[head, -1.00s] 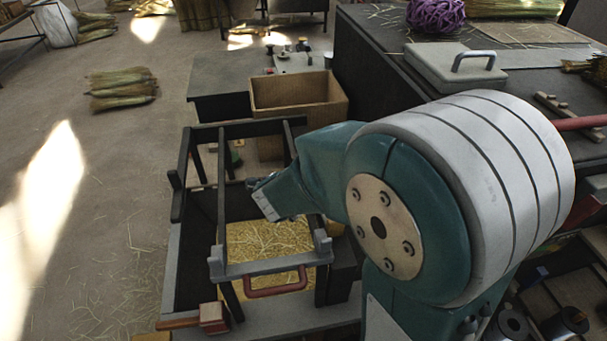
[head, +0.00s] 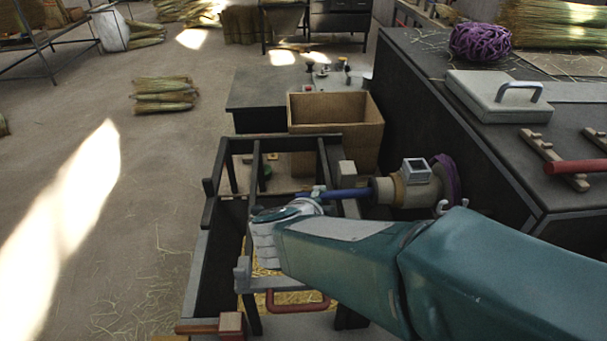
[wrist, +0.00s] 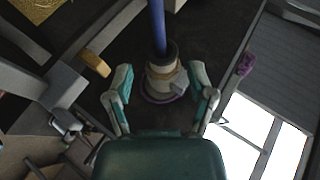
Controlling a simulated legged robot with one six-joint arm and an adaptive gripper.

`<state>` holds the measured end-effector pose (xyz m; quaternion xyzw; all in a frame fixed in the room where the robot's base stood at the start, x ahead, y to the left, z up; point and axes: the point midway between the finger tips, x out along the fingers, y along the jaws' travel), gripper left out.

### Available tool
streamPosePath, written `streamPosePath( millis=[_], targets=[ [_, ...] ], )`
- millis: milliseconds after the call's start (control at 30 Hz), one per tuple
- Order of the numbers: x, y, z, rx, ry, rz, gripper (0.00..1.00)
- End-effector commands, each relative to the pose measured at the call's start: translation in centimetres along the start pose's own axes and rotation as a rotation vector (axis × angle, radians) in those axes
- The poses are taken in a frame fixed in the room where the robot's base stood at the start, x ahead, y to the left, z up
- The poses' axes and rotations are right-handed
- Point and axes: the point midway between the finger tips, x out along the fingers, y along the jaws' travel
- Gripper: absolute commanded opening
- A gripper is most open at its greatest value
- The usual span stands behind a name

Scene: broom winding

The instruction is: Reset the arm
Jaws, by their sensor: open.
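My teal arm (head: 350,265) reaches in from the lower right in the head view, its wrist end over the dark frame of the winding machine (head: 212,190). In the wrist view my gripper (wrist: 162,90) is open, with its two teal-and-grey fingers spread apart. The winding head (wrist: 162,75) with its blue shaft shows between and beyond the fingers, and nothing is visibly held. In the head view the blue shaft (head: 347,194) runs left from the winding head (head: 412,188), just behind my arm. Contact there cannot be told.
A cardboard box (head: 335,108) stands behind the frame. A dark workbench (head: 450,140) on the right carries a grey lidded case (head: 500,97) and a purple twine ball (head: 480,41). A red handle (head: 297,306) is at the frame's front. Floor at left is mostly clear.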

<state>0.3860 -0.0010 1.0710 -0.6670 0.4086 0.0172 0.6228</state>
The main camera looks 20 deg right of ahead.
Motion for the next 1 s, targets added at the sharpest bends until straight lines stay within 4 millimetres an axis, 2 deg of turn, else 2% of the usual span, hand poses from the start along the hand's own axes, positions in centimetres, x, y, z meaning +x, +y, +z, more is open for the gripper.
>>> streamPosePath(
  millis=[167, 267, 400, 567, 667, 767, 867, 1000],
  targets=[
    [-0.1, -0.4, 0.2, -0.008, -0.021, -0.015, 0.71],
    [-0.4, -2.1, 1.0, -0.053, -0.114, -0.079, 0.71],
    [-2.4, -5.3, 3.1, -0.214, -0.333, -0.229, 0.71],
    [-5.7, -6.7, 4.7, -0.480, -0.546, -0.367, 0.71],
    [-7.7, -6.1, 4.9, -0.677, -0.648, -0.418, 0.71],
    [-9.2, -4.5, 4.3, -0.892, -0.723, -0.436, 0.71],
    [-10.2, -2.3, 2.8, -1.115, -0.770, -0.413, 0.71],
    [-10.8, 1.2, -0.8, -1.421, -0.793, -0.307, 0.71]
  ],
)
